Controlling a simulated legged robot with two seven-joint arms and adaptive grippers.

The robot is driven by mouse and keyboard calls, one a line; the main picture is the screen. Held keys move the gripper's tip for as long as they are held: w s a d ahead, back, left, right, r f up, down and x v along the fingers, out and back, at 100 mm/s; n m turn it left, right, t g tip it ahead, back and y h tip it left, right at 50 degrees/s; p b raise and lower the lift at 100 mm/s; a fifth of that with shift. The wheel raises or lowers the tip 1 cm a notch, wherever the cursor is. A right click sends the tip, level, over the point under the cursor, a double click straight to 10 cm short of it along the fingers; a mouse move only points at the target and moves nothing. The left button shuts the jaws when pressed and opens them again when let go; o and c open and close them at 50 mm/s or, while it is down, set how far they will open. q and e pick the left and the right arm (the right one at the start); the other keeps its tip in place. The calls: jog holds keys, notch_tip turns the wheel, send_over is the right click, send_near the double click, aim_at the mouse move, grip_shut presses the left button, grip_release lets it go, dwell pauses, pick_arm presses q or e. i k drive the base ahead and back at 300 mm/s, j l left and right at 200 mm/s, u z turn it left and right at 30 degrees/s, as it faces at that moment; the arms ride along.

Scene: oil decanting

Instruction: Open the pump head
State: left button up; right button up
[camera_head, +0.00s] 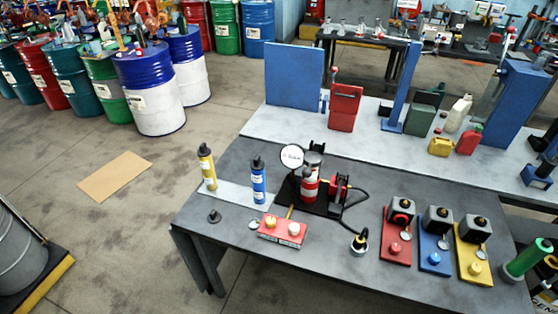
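A pump unit stands on the dark grey table (225,262) near the middle of the view. It has a red and white cylinder (310,187) with a dark top, a round white gauge (292,157) and a red part (338,187) on its right side. A black hose runs from it to a dark fitting (359,243) on the tabletop. A yellow bottle (207,168) and a blue bottle (259,181), both with dark tops, stand upright to its left. I cannot tell which part is the pump head or whether it is open. Neither of my grippers shows.
A red box with two knobs (283,231) lies in front of the pump. Red (397,236), blue (435,244) and yellow (473,256) stations stand to the right, beside a green cylinder (528,258). A paler table (258,127) with cans and containers lies behind. The table's front left is fairly clear.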

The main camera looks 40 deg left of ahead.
aim_at(313, 159)
jog(key=u, duration=0.95)
